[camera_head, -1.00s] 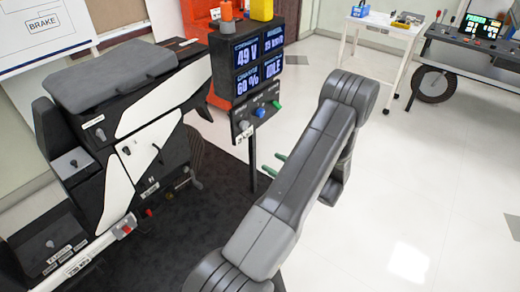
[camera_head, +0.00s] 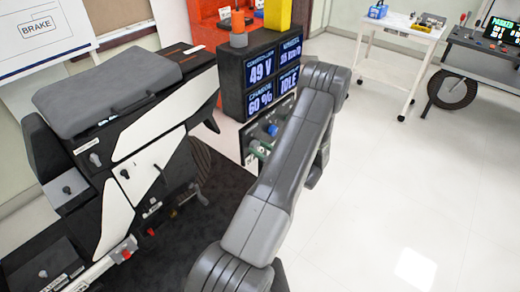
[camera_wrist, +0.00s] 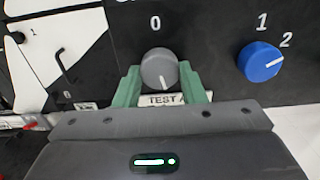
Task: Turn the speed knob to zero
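A grey round knob (camera_wrist: 159,69) with a white pointer line aimed downward is in the wrist view, on a black panel (camera_wrist: 210,40). A white "0" is above it and a "TEST" label below it. A blue knob (camera_wrist: 261,62) with "1" and "2" marks is to its right; it also shows in the head view (camera_head: 272,129). I cannot read which knob is labelled speed. My gripper (camera_wrist: 160,78) is open, its green fingers on either side of the grey knob. I cannot tell whether they touch it. In the head view my arm hides part of the panel.
A display (camera_head: 262,78) above the panel reads 49 V, 60 % and IDLE, plus a km/h value. A black and white chassis (camera_head: 110,130) stands on the left. A white table (camera_head: 400,28) is at the back right. The floor on the right is clear.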

